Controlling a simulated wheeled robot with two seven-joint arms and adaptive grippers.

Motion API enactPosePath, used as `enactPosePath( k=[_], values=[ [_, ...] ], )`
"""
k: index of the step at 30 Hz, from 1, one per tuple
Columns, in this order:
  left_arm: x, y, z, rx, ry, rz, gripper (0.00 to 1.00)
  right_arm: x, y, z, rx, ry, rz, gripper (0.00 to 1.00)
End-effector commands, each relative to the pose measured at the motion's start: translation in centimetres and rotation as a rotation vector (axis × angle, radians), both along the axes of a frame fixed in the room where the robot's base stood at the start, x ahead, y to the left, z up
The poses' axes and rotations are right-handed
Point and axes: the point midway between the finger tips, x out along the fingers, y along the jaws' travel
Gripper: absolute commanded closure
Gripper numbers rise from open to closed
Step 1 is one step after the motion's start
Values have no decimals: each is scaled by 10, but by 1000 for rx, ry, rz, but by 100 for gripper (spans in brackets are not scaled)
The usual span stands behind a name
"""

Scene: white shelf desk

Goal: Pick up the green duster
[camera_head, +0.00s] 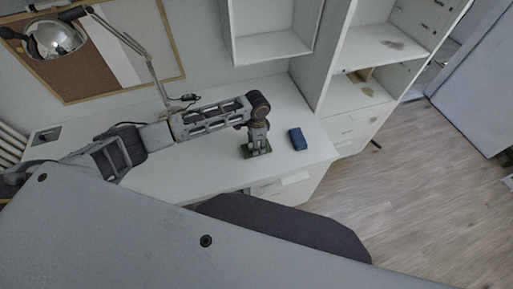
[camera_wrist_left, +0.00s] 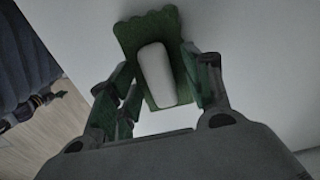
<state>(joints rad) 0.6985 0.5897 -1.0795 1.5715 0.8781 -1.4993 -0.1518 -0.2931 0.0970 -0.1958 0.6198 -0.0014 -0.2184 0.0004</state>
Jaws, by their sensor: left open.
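The green duster (camera_wrist_left: 138,35) lies on the white desk, a green piece with a pale rounded block (camera_wrist_left: 155,75) on top. In the head view the duster (camera_head: 247,152) shows as a small green patch under my left gripper (camera_head: 259,150), near the desk's front edge. In the wrist view my left gripper (camera_wrist_left: 163,100) is open, with one finger on each side of the duster. I cannot tell whether the fingers touch it. My right gripper is not in view.
A dark blue box-like object (camera_head: 297,139) stands on the desk (camera_head: 200,165) just right of my left gripper. A lamp (camera_head: 55,38) is at the back left, and a shelf unit (camera_head: 345,60) rises at the right. A dark chair (camera_head: 280,225) is at the desk's front.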

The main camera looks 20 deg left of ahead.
Motion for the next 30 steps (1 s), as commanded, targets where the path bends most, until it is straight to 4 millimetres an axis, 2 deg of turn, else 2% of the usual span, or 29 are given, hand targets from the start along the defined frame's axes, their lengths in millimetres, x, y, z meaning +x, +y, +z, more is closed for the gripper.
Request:
enactPosePath(
  k=[15,27,30],
  values=[
    [0,0,-2,0,0,0,50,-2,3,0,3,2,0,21],
    [0,0,-3,0,0,0,100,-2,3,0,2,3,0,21],
    [0,0,-3,1,1,0,100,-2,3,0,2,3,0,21]
  ],
)
